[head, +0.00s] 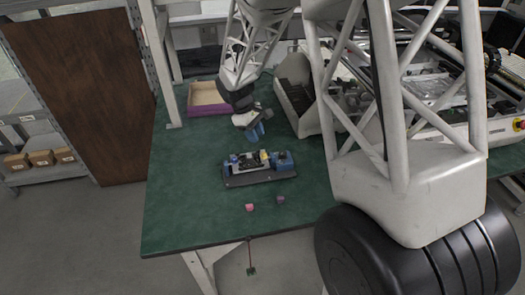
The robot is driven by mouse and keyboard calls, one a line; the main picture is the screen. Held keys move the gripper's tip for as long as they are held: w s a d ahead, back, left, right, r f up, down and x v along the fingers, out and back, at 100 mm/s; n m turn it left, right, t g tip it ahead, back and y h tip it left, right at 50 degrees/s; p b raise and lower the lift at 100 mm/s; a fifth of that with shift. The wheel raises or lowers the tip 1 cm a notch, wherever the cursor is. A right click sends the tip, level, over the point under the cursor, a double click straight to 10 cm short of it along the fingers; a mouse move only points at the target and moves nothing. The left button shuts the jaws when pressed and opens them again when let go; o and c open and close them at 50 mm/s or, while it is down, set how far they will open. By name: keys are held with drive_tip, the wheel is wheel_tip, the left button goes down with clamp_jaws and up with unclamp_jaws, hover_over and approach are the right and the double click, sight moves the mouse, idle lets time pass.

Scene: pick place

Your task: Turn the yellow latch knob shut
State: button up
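The yellow latch knob (264,156) is a small spot on a dark fixture board (262,181) with blue blocks and a pale middle part, on the green table. The knob is too small here to tell how far it is turned. My gripper (256,134), with blue fingers pointing down, is just above and behind the fixture, close to the knob. It appears apart from the knob. The gap between the fingers is too small to tell whether they are open or shut.
A pink block (250,208) and a purple block (281,200) lie in front of the fixture. A shallow wooden tray (207,97) is at the back left. Grey machinery (430,85) stands at the right. The green table (185,180) is clear to the left.

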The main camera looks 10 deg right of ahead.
sight(264, 153)
drive_tip(key=shift+x, duration=3.7)
clamp_jaws()
drive_tip(key=shift+d+m, duration=0.1)
drive_tip(key=shift+m, duration=0.3)
drive_tip(key=m+y, duration=0.1)
drive_tip(key=m, duration=0.1)
drive_tip(key=m+g, duration=0.1)
drive_tip(key=m, duration=0.2)
drive_tip(key=shift+w+d+r+y, duration=0.1)
drive_tip(key=shift+d+y, duration=0.05)
drive_tip(key=shift+y, duration=0.25)
drive_tip(key=m+y, duration=0.1)
drive_tip(key=m, duration=0.3)
drive_tip(key=shift+d+y, duration=0.1)
drive_tip(key=shift+y, duration=0.2)
